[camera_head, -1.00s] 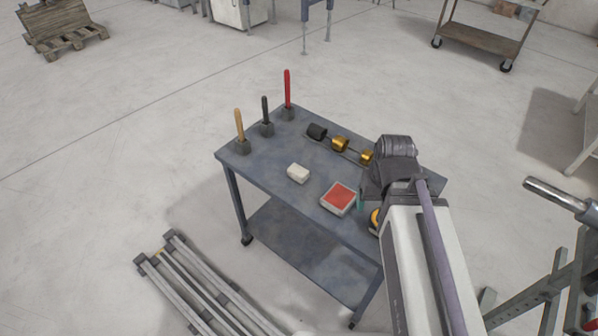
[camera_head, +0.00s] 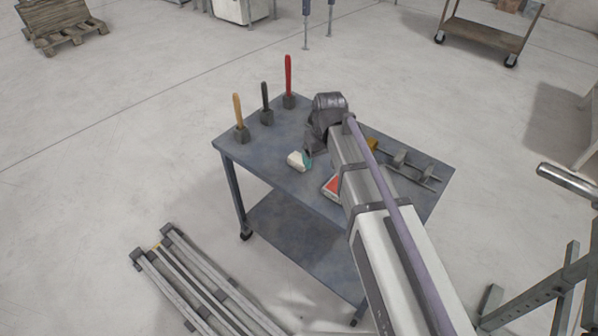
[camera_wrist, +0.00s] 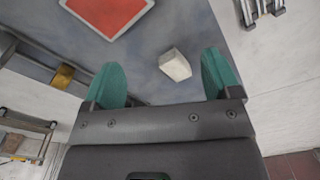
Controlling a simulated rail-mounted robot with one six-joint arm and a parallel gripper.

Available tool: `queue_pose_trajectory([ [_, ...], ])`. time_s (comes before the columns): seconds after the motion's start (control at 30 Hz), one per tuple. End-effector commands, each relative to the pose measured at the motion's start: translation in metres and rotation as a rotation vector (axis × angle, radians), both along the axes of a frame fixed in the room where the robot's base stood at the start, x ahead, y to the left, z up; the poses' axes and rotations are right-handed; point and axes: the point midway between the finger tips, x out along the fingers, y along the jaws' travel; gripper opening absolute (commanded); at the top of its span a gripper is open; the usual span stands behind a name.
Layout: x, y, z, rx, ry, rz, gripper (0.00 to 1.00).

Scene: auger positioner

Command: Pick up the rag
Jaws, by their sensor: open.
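The rag looks like a small white folded block (camera_head: 296,161) on the blue-grey table top, left of the red-topped box. In the wrist view the white rag (camera_wrist: 175,65) lies ahead of the fingers, within the gap between them and nearer the right one. My gripper (camera_wrist: 162,80) is open and empty, with two teal fingers spread wide. I cannot tell the height of the fingers above the table.
A red-topped white box (camera_head: 330,187) sits right of the rag, partly behind my arm. Tan (camera_head: 239,115), black (camera_head: 265,100) and red (camera_head: 289,78) upright handles stand along the table's left side. A rack with a gold ring (camera_head: 371,145) is to the right. The near-left table top is clear.

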Motion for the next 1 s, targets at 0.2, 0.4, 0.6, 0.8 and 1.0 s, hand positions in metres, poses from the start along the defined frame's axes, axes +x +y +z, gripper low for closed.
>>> queue_pose_trajectory([
  [0.2,0.095,0.061,-0.010,0.031,-0.069,0.442,0.83],
  [0.4,0.092,0.060,-0.016,0.028,-0.076,0.491,0.83],
  [0.6,0.094,0.063,-0.059,0.027,-0.075,0.488,0.83],
  [0.8,0.095,0.064,-0.068,0.027,-0.075,0.487,0.83],
  [1.0,0.098,0.064,-0.096,0.027,-0.075,0.486,0.83],
])
